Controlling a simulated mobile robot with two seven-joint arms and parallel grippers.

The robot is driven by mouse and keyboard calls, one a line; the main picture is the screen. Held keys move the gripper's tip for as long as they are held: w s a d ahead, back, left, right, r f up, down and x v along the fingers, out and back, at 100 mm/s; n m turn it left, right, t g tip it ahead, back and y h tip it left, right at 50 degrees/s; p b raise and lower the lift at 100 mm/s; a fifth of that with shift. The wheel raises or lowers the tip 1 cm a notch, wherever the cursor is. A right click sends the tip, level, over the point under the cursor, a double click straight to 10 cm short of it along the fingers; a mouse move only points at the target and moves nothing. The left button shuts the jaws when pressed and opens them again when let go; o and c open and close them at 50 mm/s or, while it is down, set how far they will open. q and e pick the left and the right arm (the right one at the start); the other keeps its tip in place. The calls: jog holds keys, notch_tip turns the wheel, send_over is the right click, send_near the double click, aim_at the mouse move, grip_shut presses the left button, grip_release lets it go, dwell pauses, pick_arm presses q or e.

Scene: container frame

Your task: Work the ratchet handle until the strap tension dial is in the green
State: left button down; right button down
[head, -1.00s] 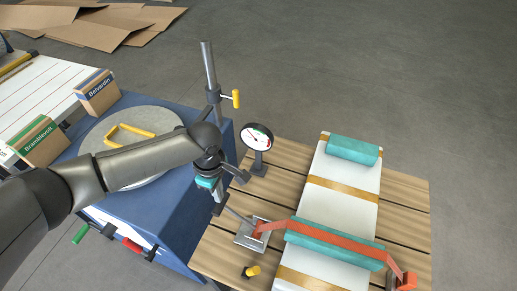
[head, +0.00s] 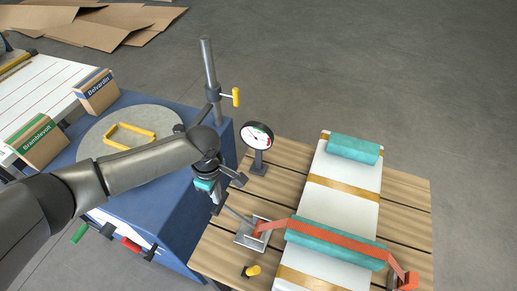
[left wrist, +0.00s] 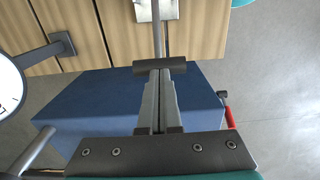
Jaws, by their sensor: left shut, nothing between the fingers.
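The ratchet (head: 251,234) is a grey metal base on the slatted wooden pallet, with the orange strap (head: 335,240) running from it over teal padding. Its grey handle (head: 236,215) slants up and left towards my left gripper (head: 216,210). In the left wrist view the handle (left wrist: 158,38) ends in a dark crossbar (left wrist: 160,67). My left gripper (left wrist: 160,128) is shut and empty, its fingertips at the crossbar; whether they touch it I cannot tell. The tension dial (head: 257,136) stands behind the ratchet; its needle is too small to read surely. My right gripper is out of view.
A blue cabinet (head: 168,214) stands left of the pallet (head: 400,195), with a grey post (head: 209,75) and a round grey top holding a yellow handle (head: 130,133). A small yellow knob (head: 252,271) sits at the pallet front. Floor behind the pallet is clear.

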pick_arm(q)
jog(key=shift+a+f+b, duration=0.1)
jog(key=shift+f+b, duration=0.55)
jog(key=shift+f, duration=1)
notch_tip(320, 180, up, 9)
jog(key=a+p, duration=0.1)
jog(key=p, duration=1.1)
jog(key=shift+w, duration=0.2)
jog(key=shift+f, duration=0.15)
